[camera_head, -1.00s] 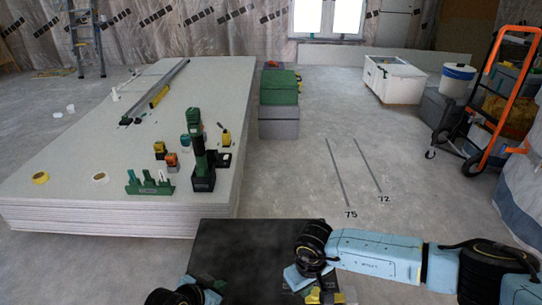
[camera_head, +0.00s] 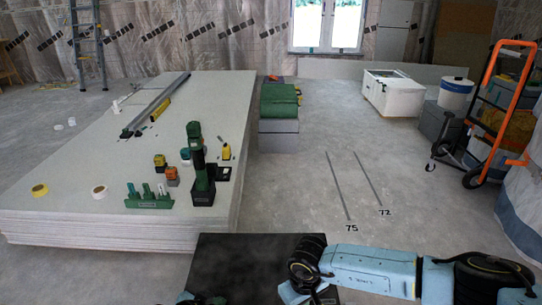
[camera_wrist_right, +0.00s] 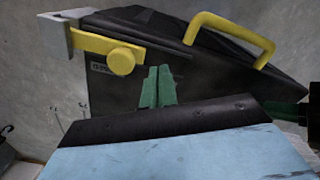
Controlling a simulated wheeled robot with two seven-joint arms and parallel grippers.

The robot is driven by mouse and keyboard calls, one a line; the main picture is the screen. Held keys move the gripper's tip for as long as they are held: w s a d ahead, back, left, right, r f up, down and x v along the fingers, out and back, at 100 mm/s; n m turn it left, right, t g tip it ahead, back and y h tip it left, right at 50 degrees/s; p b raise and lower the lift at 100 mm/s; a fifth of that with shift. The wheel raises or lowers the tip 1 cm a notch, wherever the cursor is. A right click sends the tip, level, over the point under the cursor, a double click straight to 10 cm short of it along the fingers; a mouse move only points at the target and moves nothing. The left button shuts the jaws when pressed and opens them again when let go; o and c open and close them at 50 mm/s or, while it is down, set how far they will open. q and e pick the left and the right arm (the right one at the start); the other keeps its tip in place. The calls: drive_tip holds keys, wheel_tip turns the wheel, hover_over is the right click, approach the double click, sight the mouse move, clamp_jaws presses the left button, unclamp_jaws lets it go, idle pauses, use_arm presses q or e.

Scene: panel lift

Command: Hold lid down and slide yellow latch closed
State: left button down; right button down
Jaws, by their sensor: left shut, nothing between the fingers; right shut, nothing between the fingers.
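A dark case with a black lid (camera_head: 235,262) lies at the bottom of the head view. In the right wrist view, the dark case (camera_wrist_right: 205,70) shows a yellow handle (camera_wrist_right: 262,40). The yellow latch (camera_wrist_right: 122,60) has a round knob, and its bar reaches toward a grey metal bracket (camera_wrist_right: 72,38). My right gripper (camera_wrist_right: 158,82) has its green fingers together, empty, in front of the case's side, right of and below the knob. I cannot tell whether they touch the case. My left gripper (camera_head: 216,300) is shut and mostly cut off at the bottom edge, beside the lid.
A stack of panels (camera_head: 110,220) fills the left, with tools and tape rolls on top. Green and grey boxes (camera_head: 278,135) stand behind. An orange hand truck (camera_head: 490,120) stands at the right. The middle floor is clear.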

use_arm(q)
drive_tip(key=shift+s+f, duration=0.35)
drive_tip(key=shift+f, duration=0.05)
use_arm(e)
drive_tip(key=shift+a, duration=0.8)
wheel_tip(320, 180, up, 8)
use_arm(q)
drive_tip(key=shift+r, duration=0.1)
drive_tip(key=shift+w+r, duration=0.15)
drive_tip(key=shift+r, duration=1)
drive_tip(key=shift+w+r, duration=0.15)
drive_tip(key=shift+r, duration=3.4)
